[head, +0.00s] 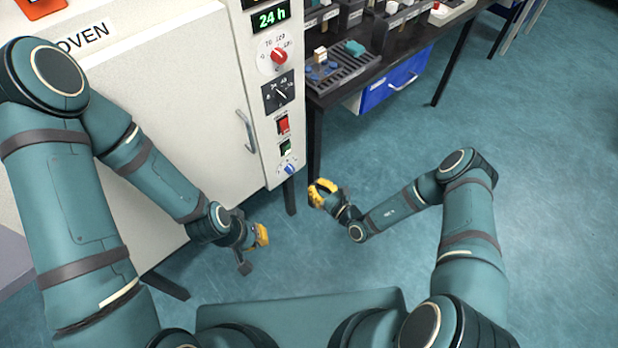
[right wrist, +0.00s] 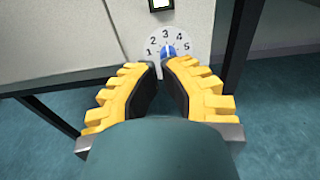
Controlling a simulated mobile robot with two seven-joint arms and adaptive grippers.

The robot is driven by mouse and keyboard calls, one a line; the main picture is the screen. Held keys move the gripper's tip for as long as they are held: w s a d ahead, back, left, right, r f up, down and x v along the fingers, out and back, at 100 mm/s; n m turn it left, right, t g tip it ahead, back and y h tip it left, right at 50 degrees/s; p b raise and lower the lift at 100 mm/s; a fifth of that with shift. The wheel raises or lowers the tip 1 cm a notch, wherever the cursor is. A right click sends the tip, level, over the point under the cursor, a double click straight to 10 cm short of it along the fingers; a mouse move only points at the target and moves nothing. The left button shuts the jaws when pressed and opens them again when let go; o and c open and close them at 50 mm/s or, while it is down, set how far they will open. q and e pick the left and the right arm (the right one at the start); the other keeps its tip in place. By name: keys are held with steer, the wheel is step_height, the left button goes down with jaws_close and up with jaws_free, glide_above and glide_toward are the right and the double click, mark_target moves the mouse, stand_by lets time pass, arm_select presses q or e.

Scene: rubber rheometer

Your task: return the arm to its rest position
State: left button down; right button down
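My left gripper (head: 262,235), with yellow finger pads, hangs in front of the oven's lower part in the head view. It is seen at a steep angle and nothing shows in it; its opening cannot be told. My right gripper (head: 320,192) is to the right of the oven's front corner, above the floor. In the right wrist view its two yellow fingers (right wrist: 162,68) stand apart with an empty gap between them. Both my arms are bent with the forearms reaching forward. No object is seen held.
The white oven (head: 180,100) stands at the left, close to my left arm. Its control panel has a blue knob (head: 289,168), which also shows beyond the right fingers (right wrist: 170,50). A dark bench (head: 405,55) with a blue drawer (head: 395,80) stands behind. Floor at right is clear.

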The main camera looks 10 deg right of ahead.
steer(key=shift+s+d, duration=0.1)
steer(key=shift+s, duration=0.05)
stand_by(0.5)
steer(key=s+a+r+n+g+y, duration=0.3)
steer(key=s+a+n+g+y, duration=0.1)
steer(key=s+a+n+g, duration=0.4)
steer(key=s+d+r+n+g+h, duration=0.1)
steer(key=s+d+n+g+h, duration=0.2)
steer(key=s+n+g, duration=0.65)
steer(key=s+d+r+n+h, duration=0.1)
steer(key=s+d+n+h, duration=0.3)
steer(key=s+d+h, duration=0.15)
steer(key=w+d+r+n+t+h, duration=0.1)
steer(key=w+r+n+t+h, duration=0.1)
steer(key=r+n+t, duration=0.3)
steer(key=shift+w+d+r+n, duration=0.15)
steer(key=shift+w+d+n, duration=0.2)
steer(key=shift+w, duration=0.55)
